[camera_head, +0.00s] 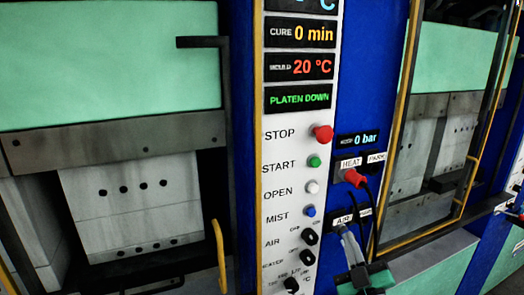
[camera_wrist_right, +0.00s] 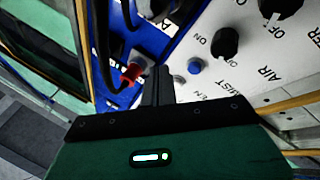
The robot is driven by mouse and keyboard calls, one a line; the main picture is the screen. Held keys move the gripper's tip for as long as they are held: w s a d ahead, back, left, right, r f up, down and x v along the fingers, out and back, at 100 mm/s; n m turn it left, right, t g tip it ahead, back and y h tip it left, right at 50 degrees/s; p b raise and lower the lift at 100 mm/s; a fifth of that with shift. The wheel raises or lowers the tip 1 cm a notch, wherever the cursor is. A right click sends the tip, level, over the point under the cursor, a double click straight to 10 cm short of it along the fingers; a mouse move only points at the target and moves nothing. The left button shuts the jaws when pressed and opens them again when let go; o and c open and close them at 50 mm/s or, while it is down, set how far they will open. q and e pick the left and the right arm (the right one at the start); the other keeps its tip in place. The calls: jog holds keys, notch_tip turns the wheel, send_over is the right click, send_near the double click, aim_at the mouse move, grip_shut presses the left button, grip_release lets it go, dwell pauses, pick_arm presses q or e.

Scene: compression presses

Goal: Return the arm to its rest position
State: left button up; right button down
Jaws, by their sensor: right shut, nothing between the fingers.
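My right gripper (camera_head: 346,236) is at the bottom of the head view, in front of the lower panel by the AIR label. Its grey fingers are together and hold nothing. In the right wrist view the shut fingers (camera_wrist_right: 158,72) point towards the panel, with a red plug (camera_wrist_right: 132,73) to their left and the blue MIST button (camera_wrist_right: 194,67) to their right. I cannot tell whether the fingertips touch the panel. The white control panel (camera_head: 285,150) shows PLATEN DOWN, 20 °C and 0 min. My left gripper is not in view.
A red plug (camera_head: 354,178) sits at the HEAT socket with black cables hanging below. The STOP button (camera_head: 323,133) and several other buttons and knobs line the panel. A press with a pale green upper block (camera_head: 110,60) stands left. A yellow-framed press opening (camera_head: 430,150) is at right.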

jog(key=s+d+f+m+g+h, duration=0.1)
jog(key=s+f+m+g+h, duration=0.15)
jog(key=f, duration=0.35)
jog(key=s+d+f+m+g+h, duration=0.1)
jog(key=s+d+f+m+g, duration=0.1)
jog(key=f+g, duration=0.35)
jog(key=s+a+f+m+g, duration=0.1)
jog(key=s+f+g, duration=0.5)
jog(key=s+f, duration=0.5)
jog(key=s+a+f+m+g, duration=0.1)
jog(key=s+f+g, duration=0.55)
jog(key=s, duration=0.75)
jog(key=s+a+f+x, duration=0.1)
jog(key=s+x, duration=0.2)
jog(key=x, duration=0.8)
jog(key=s+x, duration=0.2)
jog(key=x, duration=0.9)
jog(key=s+a+f+x, duration=0.1)
jog(key=s+x, duration=0.2)
jog(key=x, duration=0.8)
jog(key=s+d+f, duration=0.1)
jog(key=s+f, duration=0.8)
jog(key=s+d+f+g, duration=0.1)
jog(key=s+d+f, duration=0.1)
jog(key=s+f, duration=0.6)
jog(key=shift+s+d+f+y+b, duration=0.3)
jog(key=shift+s+f+y+b, duration=0.1)
jog(key=shift+s, duration=0.25)
jog(key=shift+w+d, duration=0.1)
